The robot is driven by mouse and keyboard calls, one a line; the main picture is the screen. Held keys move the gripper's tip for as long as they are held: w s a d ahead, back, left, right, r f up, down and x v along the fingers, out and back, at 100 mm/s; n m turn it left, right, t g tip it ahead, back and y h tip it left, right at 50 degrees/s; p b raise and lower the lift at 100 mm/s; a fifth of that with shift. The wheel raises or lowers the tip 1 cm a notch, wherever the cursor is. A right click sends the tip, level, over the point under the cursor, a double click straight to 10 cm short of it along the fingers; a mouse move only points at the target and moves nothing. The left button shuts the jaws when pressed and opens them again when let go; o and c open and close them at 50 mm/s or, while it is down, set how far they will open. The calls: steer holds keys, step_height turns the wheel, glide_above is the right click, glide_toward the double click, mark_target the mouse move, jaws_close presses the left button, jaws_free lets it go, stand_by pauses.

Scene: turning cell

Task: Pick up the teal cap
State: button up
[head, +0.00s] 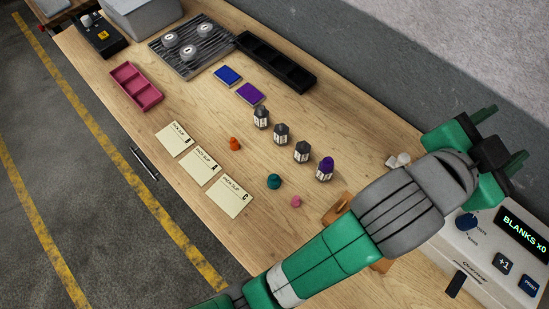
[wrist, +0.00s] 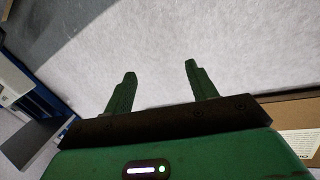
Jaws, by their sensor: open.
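The teal cap (head: 273,181) sits on the wooden bench in the head view, left of the pink cap (head: 296,201) and right of the pack slips. My gripper (head: 503,139) is at the right of the head view, raised and well away from the teal cap. In the wrist view my gripper (wrist: 160,82) has its two green fingers apart with nothing between them. The teal cap is not visible in the wrist view.
An orange cap (head: 235,144) and several dark lantern-like bottles stand nearby, one with a purple cap (head: 327,164). Pack slips (head: 230,197) lie at the left edge. A counter box (head: 485,245) stands at right. A pink tray (head: 136,87) and black tray (head: 276,62) lie farther back.

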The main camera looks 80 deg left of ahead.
steer(key=s+a+f+g+p, duration=0.2)
steer(key=a+f+g+p, duration=0.25)
steer(key=a, duration=0.45)
steer(key=n+g+h+p, duration=0.1)
steer(key=g+h+p, duration=0.4)
steer(key=g+p, duration=0.7)
glide_above(274, 176)
steer(key=f, duration=2.3)
steer(key=shift+s+a+f, duration=0.25)
steer(key=shift+s+f, duration=0.05)
steer(key=shift+f, duration=0.1)
steer(key=f, duration=0.8)
steer(key=shift+w+d, duration=0.25)
steer(key=shift+d, duration=0.05)
steer(key=shift+c, duration=0.3)
steer(key=c, duration=1)
